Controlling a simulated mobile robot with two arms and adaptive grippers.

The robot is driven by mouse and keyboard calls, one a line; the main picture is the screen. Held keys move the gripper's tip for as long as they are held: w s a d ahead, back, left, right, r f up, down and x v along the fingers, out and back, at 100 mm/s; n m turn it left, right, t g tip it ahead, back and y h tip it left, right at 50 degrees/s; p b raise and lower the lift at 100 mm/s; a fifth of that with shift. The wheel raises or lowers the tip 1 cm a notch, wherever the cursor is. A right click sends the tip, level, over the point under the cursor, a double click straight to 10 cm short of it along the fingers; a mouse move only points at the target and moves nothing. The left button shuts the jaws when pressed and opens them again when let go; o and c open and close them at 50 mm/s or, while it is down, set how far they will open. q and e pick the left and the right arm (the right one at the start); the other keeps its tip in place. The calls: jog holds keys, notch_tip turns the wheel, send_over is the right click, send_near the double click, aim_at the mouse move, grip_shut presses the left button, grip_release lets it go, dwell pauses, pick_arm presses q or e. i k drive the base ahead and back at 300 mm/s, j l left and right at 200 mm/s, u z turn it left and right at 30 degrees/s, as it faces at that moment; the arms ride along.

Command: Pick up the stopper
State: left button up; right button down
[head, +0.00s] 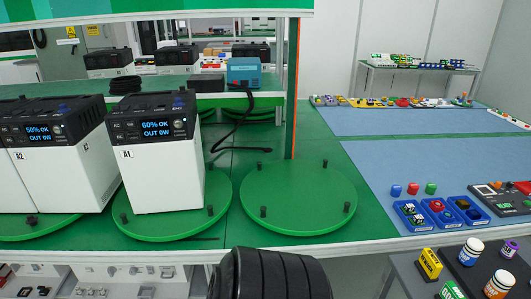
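I cannot tell for sure which thing is the stopper. Small black upright pegs stand near the rims of the green turntables, one at the front of the empty right turntable (298,200): this black peg (263,212). A blue cap-like piece (396,190), a red one (413,188) and a green one (431,188) stand behind the blue bins at the right. Neither of my grippers shows. A black ribbed part, probably mine, rises at the bottom centre.
A white power unit (163,165) with a lit display stands on the middle turntable (218,205). More units stand to its left. Blue bins (409,216) sit on the blue mat (385,160). Bottles (471,252) stand on a grey table at the lower right. An orange-edged post rises behind the right turntable.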

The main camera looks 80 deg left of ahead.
aim_at(32, 220)
jog(key=u, duration=4.45)
jog(key=i+j+z, duration=0.15)
jog(key=i, duration=0.25)
jog(key=i+j+z, duration=0.2)
jog(key=i, duration=0.2)
jog(key=l, duration=0.05)
